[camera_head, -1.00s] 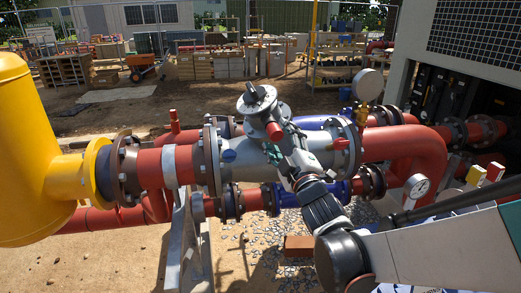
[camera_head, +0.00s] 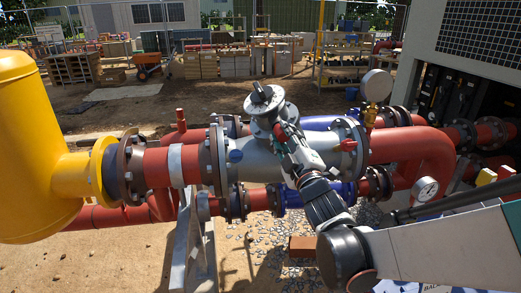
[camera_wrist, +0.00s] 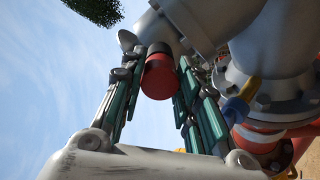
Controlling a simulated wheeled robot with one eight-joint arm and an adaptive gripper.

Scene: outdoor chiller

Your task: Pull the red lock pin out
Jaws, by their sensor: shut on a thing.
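The red lock pin (camera_wrist: 159,76) shows in the wrist view as a short red cylinder with a dark collar, projecting from the grey valve body (camera_wrist: 190,22). My gripper (camera_wrist: 158,62) has its green-and-black fingers on either side of it, shut on it. In the head view my gripper (camera_head: 283,138) reaches up to the valve body, just below the dark-topped valve head (camera_head: 264,100). There the pin is mostly hidden by the fingers, with only a little red showing.
A grey pipe with bolted flanges (camera_head: 217,160) and red pipes surround the valve. A pressure gauge (camera_head: 376,86) stands to the right, and another gauge (camera_head: 425,188) sits lower right. A yellow tank (camera_head: 28,150) is at left. Open sky shows left in the wrist view.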

